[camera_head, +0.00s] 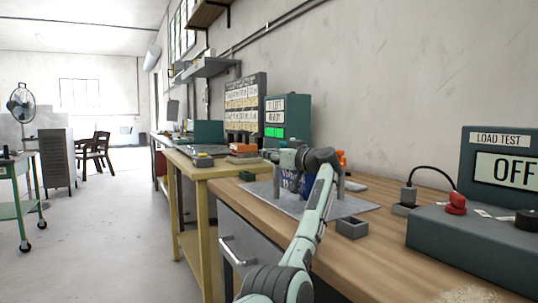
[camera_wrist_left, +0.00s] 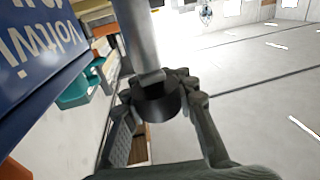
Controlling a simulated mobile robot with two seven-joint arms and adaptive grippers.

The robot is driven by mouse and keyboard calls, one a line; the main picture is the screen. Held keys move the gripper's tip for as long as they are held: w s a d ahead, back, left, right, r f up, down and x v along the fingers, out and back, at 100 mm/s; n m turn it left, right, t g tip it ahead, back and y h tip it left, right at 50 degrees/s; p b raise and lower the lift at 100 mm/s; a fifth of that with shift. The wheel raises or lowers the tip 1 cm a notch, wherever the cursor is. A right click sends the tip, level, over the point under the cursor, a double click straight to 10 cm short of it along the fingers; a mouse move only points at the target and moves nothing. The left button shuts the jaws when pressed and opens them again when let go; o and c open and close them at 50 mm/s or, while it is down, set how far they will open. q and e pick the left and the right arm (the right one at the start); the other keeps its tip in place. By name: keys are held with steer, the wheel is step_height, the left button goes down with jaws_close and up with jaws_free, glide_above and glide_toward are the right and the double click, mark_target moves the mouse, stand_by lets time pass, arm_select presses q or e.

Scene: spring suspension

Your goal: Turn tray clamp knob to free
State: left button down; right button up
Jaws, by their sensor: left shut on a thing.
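The dark round clamp knob (camera_wrist_left: 158,107) sits at the end of a grey metal post (camera_wrist_left: 138,40) in the left wrist view. My left gripper (camera_wrist_left: 160,96) is shut on the knob, with one finger on each side of it. In the head view my left gripper (camera_head: 270,156) is at the upright fixture on the workbench, beside a blue panel (camera_head: 287,181) with white lettering. The same panel fills the upper left of the left wrist view (camera_wrist_left: 35,45). The knob is hidden in the head view. My right gripper is not in view.
A grey flat plate (camera_head: 345,208) lies under the fixture on the wooden bench (camera_head: 390,245). A small dark open box (camera_head: 352,228) stands at its front. A teal load test unit reading OFF (camera_head: 505,165) and a red-button console (camera_head: 470,240) stand right.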

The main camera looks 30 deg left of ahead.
arm_select(q)
steer(key=c, duration=1.2)
jaws_free()
step_height(320, 180, up, 10)
